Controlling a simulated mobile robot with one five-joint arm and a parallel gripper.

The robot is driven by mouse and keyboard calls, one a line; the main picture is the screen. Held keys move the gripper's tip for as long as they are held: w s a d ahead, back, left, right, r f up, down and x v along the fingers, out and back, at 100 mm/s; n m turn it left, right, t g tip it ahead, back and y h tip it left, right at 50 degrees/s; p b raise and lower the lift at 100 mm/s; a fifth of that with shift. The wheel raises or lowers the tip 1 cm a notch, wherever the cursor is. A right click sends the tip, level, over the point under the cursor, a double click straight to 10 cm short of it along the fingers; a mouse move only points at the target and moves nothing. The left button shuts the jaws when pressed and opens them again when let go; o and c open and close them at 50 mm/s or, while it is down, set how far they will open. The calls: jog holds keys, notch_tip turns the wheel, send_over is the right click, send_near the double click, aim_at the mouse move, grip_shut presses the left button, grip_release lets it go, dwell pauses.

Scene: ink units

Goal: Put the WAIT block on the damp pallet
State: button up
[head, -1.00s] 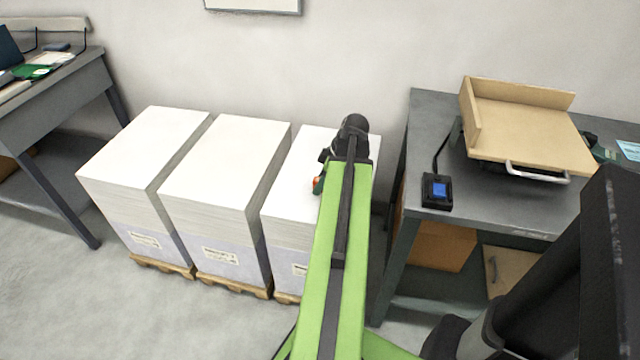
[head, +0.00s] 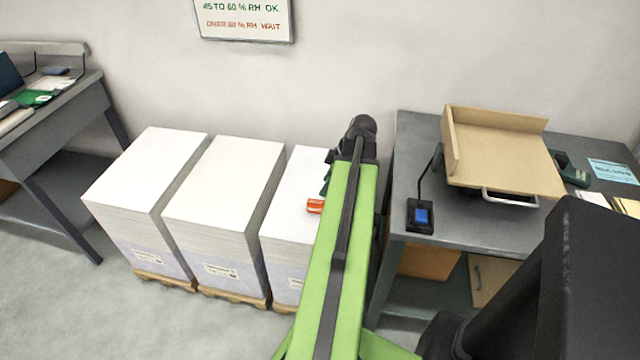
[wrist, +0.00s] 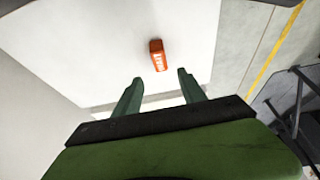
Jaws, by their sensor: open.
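The orange WAIT block (head: 315,206) lies on the white top of the right-hand paper stack (head: 296,172). In the wrist view the block (wrist: 157,55) shows pale lettering, too small to read surely, and rests on the white sheet. My gripper (head: 326,186) is just beyond the block in the head view, partly hidden by my green arm. In the wrist view my gripper's (wrist: 154,80) two green fingers are spread and empty, with the block ahead of their tips and apart from them. I cannot tell from the pictures which pallet is damp.
Two more paper stacks on pallets, the middle one (head: 224,178) and the left one (head: 145,170), stand to the left. A humidity sign (head: 243,17) hangs above.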

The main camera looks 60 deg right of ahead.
jog(key=shift+s+d+r, duration=0.1)
jog(key=shift+s+r, duration=0.1)
jog(key=shift+r, duration=0.15)
jog(key=w+a+f+m+g, duration=0.1)
jog(key=w+a+g, duration=0.2)
jog(key=w+a, duration=1.85)
jog(key=w+a+m, duration=0.1)
jog(key=w+a, duration=0.1)
jog(key=a, duration=1.3)
jog(key=w+a+m+g+h, duration=0.1)
jog(key=w+a, duration=0.1)
jog(key=a, duration=1.3)
jog(key=shift+w+a+f+m, duration=0.2)
jog(key=shift+a+f+m, duration=0.1)
jog(key=shift+f, duration=0.1)
